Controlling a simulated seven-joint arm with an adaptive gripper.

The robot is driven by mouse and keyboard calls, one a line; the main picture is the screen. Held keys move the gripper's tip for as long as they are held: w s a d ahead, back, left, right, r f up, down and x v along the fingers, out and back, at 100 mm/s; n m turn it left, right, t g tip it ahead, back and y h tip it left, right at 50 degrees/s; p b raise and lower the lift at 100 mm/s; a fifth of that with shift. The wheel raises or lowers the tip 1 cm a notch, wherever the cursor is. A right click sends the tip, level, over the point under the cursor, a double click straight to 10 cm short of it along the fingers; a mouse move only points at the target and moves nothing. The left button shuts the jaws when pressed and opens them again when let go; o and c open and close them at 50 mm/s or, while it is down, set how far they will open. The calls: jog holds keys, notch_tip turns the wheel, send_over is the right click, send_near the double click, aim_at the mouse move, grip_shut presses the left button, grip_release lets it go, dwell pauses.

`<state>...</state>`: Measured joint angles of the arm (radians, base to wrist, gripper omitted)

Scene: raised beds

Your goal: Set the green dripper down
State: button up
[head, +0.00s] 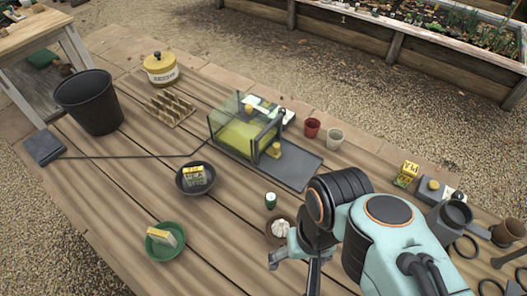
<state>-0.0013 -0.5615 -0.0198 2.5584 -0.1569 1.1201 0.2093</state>
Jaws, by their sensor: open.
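A small dark green and white item (270,200), which looks like the green dripper, stands upright on the wooden table (215,225) near the middle. My gripper (292,272) is open at the lower middle of the head view, nearer the camera than this item and apart from it in the picture. Nothing is seen held between the fingers, though the arm hides part of the gripper. A brown saucer (268,232) with a white bulb-shaped thing (281,228) lies between the gripper and the green item, partly covered by the arm.
A clear-walled box (236,135) on a dark tray stands behind. A dark bowl (187,187) and a green dish (155,251), each with a packet-like block, are at left. Red (312,128) and pale (334,138) cups stand beyond. Bare table lies between the dishes.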

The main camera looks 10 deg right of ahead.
jog(key=w+a+r+m+t, duration=0.2)
jog(key=w+r, duration=0.1)
jog(key=w, duration=0.1)
jog(key=m+g+y, duration=0.2)
jog(key=m+y, duration=0.7)
jog(key=m, duration=0.4)
send_over(271, 201)
jog(key=w, duration=0.3)
notch_tip(271, 201, down, 14)
jog(key=s+d+f+m+y, duration=0.1)
jog(key=f, duration=0.2)
jog(key=s+d+f+m+t+y, duration=0.1)
jog(key=d+f, duration=0.1)
jog(key=f, duration=0.1)
jog(key=s+d+f+m+t+y, duration=0.1)
jog(key=d+f+m, duration=0.1)
jog(key=f, duration=0.1)
jog(key=shift+d, duration=0.2)
jog(key=shift+d+f+m+t, duration=0.2)
jog(key=shift+d+m+t, duration=0.1)
jog(key=shift+t, duration=0.1)
jog(key=shift+x, duration=3.25)
jog(key=shift+r, duration=0.1)
jog(key=c, duration=1.1)
